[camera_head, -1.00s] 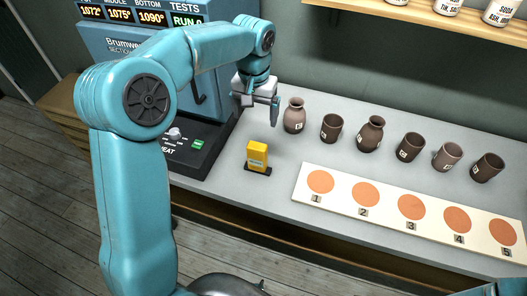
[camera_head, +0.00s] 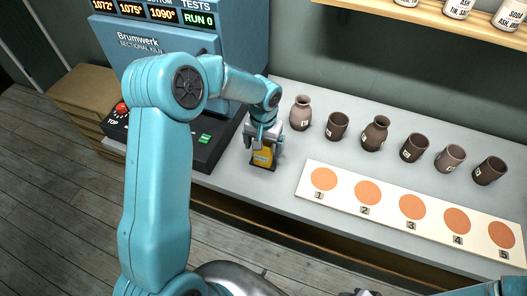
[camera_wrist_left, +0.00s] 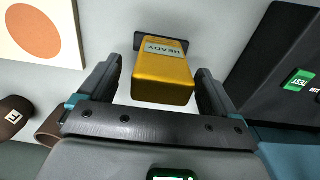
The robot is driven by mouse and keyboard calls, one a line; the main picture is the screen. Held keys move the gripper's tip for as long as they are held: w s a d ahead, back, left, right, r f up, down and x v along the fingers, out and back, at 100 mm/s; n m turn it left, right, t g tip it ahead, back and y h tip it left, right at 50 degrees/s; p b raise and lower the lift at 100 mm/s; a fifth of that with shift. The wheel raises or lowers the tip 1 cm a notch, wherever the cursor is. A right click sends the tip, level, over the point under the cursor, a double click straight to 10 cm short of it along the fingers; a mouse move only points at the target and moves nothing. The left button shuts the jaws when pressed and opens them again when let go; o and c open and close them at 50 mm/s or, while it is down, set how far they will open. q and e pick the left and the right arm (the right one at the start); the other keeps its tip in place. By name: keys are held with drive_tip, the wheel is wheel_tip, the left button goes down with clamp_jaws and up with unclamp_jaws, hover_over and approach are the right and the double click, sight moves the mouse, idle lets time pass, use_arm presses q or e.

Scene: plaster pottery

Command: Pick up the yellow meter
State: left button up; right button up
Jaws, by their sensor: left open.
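The yellow meter (camera_head: 263,158) stands on its small dark base on the grey bench, between the kiln's black control panel and the numbered board. In the left wrist view the yellow meter (camera_wrist_left: 163,78) shows its READY display and sits between the two fingers. My left gripper (camera_head: 265,143) is over the meter from above, open, with one finger on each side of it. In the wrist view, gaps show between the left gripper's fingers (camera_wrist_left: 158,88) and the meter. My right gripper is not clearly seen.
A row of brown pots stands behind; the nearest is a vase (camera_head: 301,113) just right of my left gripper. A white board (camera_head: 340,197) with numbered orange discs lies right of the meter. The kiln control panel (camera_head: 185,140) is close on the left.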

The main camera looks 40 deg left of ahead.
use_arm(q)
drive_tip(key=shift+a+f, duration=0.15)
drive_tip(key=shift+f, duration=0.75)
drive_tip(key=shift+c, duration=1.3)
drive_tip(key=c, duration=0.9)
drive_tip(key=shift+r, duration=0.1)
drive_tip(key=shift+r, duration=0.5)
wheel_tip(320, 180, up, 19)
drive_tip(key=shift+b, duration=0.85)
drive_tip(key=shift+o, duration=1.1)
